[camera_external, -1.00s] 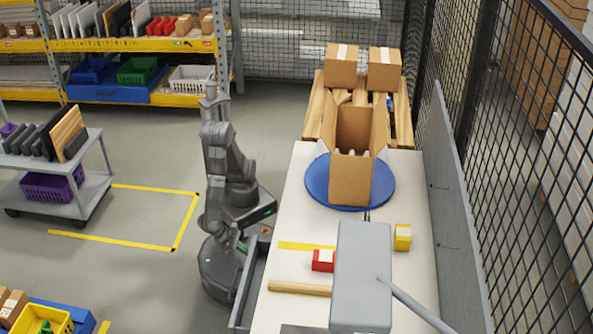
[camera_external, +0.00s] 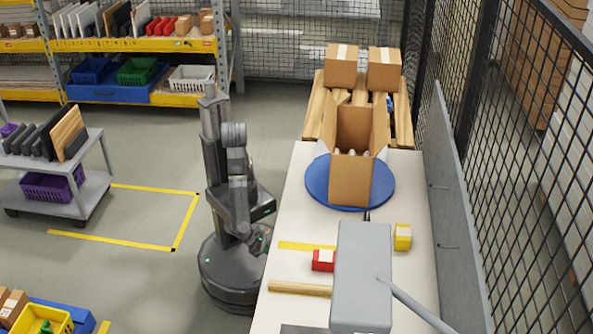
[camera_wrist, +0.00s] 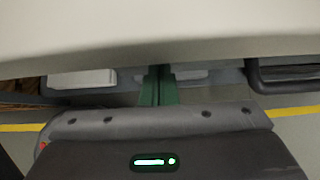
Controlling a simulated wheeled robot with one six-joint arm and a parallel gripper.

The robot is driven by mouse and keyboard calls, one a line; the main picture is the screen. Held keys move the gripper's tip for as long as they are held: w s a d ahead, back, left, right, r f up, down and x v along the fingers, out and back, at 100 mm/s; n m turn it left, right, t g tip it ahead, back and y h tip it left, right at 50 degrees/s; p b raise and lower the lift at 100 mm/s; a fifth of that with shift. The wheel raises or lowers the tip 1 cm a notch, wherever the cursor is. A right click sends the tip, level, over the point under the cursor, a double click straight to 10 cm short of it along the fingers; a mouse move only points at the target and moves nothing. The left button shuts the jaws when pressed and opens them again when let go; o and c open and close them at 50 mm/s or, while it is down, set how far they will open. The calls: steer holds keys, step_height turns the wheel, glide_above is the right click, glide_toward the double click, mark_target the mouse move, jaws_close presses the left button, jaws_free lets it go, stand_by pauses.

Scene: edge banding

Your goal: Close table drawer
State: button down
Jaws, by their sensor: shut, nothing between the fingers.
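The white-topped table (camera_external: 300,220) runs down the middle right of the external view. No drawer sticks out from its left side, and the drawer itself is hidden under the tabletop there. In the wrist view the pale tabletop (camera_wrist: 160,30) fills the upper part. A grey strip lies below its edge, with a dark bar like a handle (camera_wrist: 255,78) at the right; I cannot tell if it is the drawer's. My gripper (camera_wrist: 158,85) has green fingers pressed together, empty, close to the table edge. In the external view my gripper (camera_external: 262,241) is at the table's left side.
On the table are a blue disc (camera_external: 317,183) with an open cardboard box (camera_external: 350,180), a red block (camera_external: 323,261), a yellow block (camera_external: 403,237) and a wooden rod (camera_external: 299,288). A grey cart (camera_external: 92,190) stands left.

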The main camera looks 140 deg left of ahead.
steer(key=shift+w+a+r, duration=0.15)
steer(key=shift+w, duration=0.05)
steer(key=s+d+r+p, duration=0.1)
steer(key=s+d+r, duration=0.5)
steer(key=s+d, duration=0.2)
steer(key=shift+r, duration=0.4)
steer(key=w+a+r+b+x, duration=0.1)
steer(key=x, duration=1.1)
steer(key=shift+r, duration=0.15)
steer(key=shift+w+a, duration=0.1)
